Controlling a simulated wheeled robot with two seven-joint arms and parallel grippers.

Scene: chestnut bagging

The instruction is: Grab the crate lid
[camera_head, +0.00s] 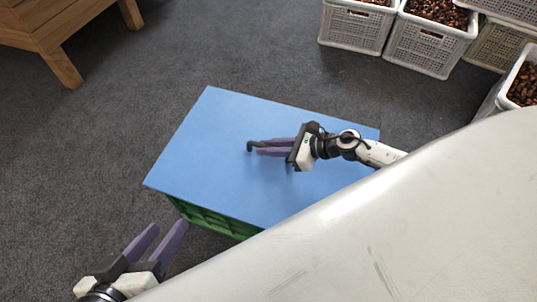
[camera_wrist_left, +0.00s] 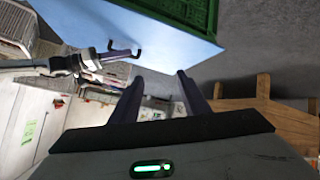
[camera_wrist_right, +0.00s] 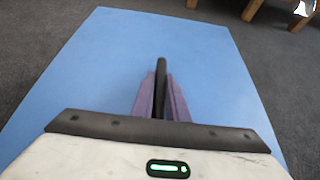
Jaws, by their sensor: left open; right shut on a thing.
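The crate lid (camera_head: 225,125) is a flat blue board lying on a green crate (camera_head: 212,219) in the head view. Its black handle (camera_head: 250,147) shows at the lid's middle and also in the right wrist view (camera_wrist_right: 160,72). My right gripper (camera_head: 259,147) is shut on the handle, with a purple finger (camera_wrist_right: 148,97) on each side of it. My left gripper (camera_head: 168,227) is open and empty, apart from the lid, off its near left corner. The left wrist view shows the lid's edge (camera_wrist_left: 130,28) and the green crate (camera_wrist_left: 185,12) beyond the open fingers (camera_wrist_left: 160,80).
White crates of chestnuts (camera_head: 432,42) stand at the back right. A wooden piece of furniture (camera_head: 50,25) stands at the back left. Grey carpet (camera_head: 90,140) is clear left of and behind the lid. My own pale body covers the lower right.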

